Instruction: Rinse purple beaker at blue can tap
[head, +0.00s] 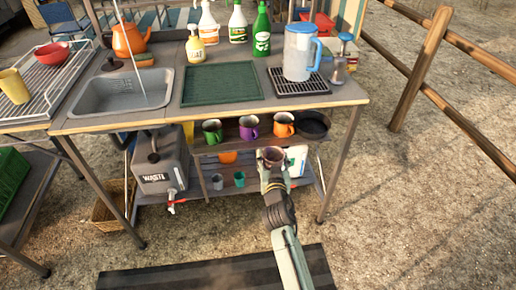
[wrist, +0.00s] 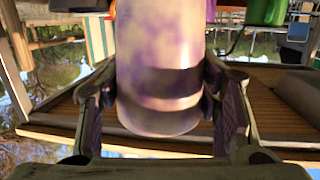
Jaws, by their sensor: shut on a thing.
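My gripper (head: 272,165) is shut on a beaker (head: 272,155), held in front of the lower shelf, below the bench's front edge. In the wrist view the beaker (wrist: 160,70) is pale with purple blotches and a dark band, between both fingers. In the head view its open top faces up and looks brownish-purple inside. The grey sink (head: 122,92) is at the left of the bench, with a thin pale vertical line above it; I cannot tell if that is water or a rod. I cannot clearly make out a blue can with a tap.
A blue-lidded jug (head: 299,52) stands on a drip tray (head: 298,82) at the right. A green mat (head: 220,84) lies beside the sink. Mugs line the shelf, including a purple mug (head: 249,127). A grey waste can (head: 160,165) stands below the sink.

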